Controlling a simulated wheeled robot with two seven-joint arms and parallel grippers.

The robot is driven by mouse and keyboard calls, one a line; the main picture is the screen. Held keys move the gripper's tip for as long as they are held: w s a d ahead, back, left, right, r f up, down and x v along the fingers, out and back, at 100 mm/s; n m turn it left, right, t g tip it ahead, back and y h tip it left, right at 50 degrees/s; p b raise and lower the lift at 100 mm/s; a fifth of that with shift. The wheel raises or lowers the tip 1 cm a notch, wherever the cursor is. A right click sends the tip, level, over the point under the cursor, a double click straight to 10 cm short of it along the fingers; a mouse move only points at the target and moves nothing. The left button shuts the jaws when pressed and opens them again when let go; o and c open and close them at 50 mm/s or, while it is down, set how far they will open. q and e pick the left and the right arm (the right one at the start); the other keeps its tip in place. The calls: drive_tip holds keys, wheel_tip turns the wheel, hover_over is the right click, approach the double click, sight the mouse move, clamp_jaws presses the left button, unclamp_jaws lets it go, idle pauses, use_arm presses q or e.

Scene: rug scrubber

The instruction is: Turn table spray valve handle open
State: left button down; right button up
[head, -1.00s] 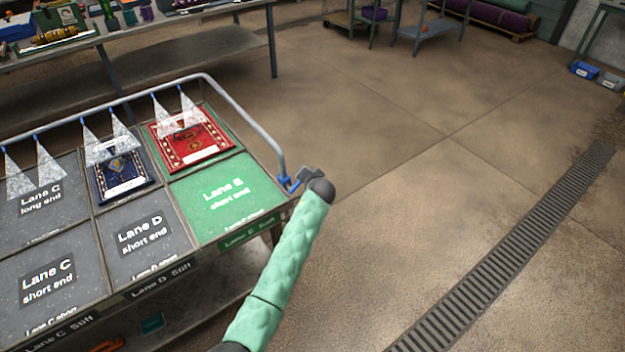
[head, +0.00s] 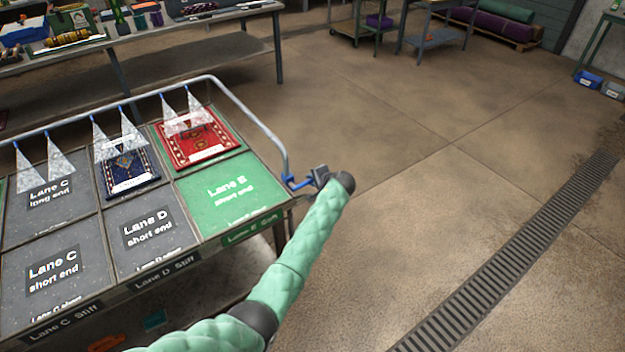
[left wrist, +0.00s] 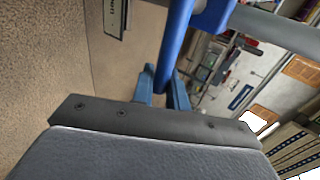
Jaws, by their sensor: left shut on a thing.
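The blue spray valve handle (head: 300,184) sits at the right end of the grey spray pipe (head: 256,127), by the table's right corner. It sticks out sideways to the right, away from the pipe. My left gripper (head: 316,179) is shut on its outer end. In the left wrist view the blue handle (left wrist: 176,45) runs down between the fingers (left wrist: 162,90); the palm hides part of the grip. White spray cones (head: 107,140) fan down from several blue nozzles along the pipe. My right gripper is out of view.
The table holds grey lane panels (head: 60,225), a green Lane E panel (head: 245,215), a blue rug (head: 128,170) and a red rug (head: 196,145). Open floor (head: 410,210) lies to the right, with a drain grate (head: 520,245). A workbench (head: 190,50) stands behind.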

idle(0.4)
use_arm(q)
drive_tip(key=c, duration=1.5)
unclamp_jaws()
drive_tip(key=shift+d+f, duration=0.1)
drive_tip(key=shift+o, duration=0.2)
